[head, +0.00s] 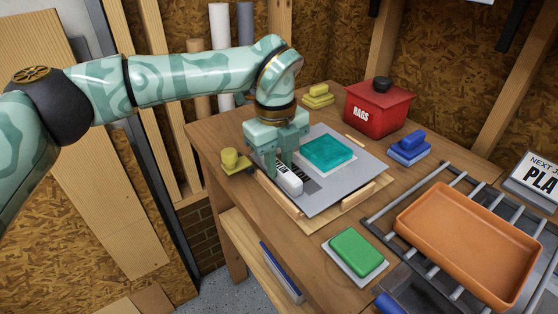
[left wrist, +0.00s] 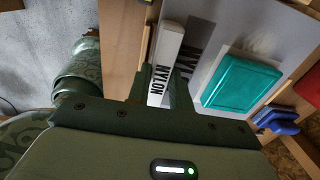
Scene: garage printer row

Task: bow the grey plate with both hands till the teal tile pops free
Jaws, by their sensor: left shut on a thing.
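The teal tile (head: 327,150) lies flat on the grey plate (head: 366,173), which rests over a pale wooden frame with raised strips. The left wrist view shows the tile (left wrist: 240,82) right of my fingers, on the plate (left wrist: 265,30). My left gripper (head: 282,172) points down at the plate's near-left part, left of the tile. It is shut on a white bar marked NYLON (head: 290,184), which also shows in the left wrist view (left wrist: 167,62). I cannot tell whether the bar touches the plate. My right gripper is not in view.
An orange tray (head: 409,228) sits on a metal rack at right. A green block (head: 357,251) on a white plate lies in front. The red RAGS box (head: 384,105), a blue block (head: 411,142) and yellow pieces (head: 318,92) stand around. The table's left edge is near.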

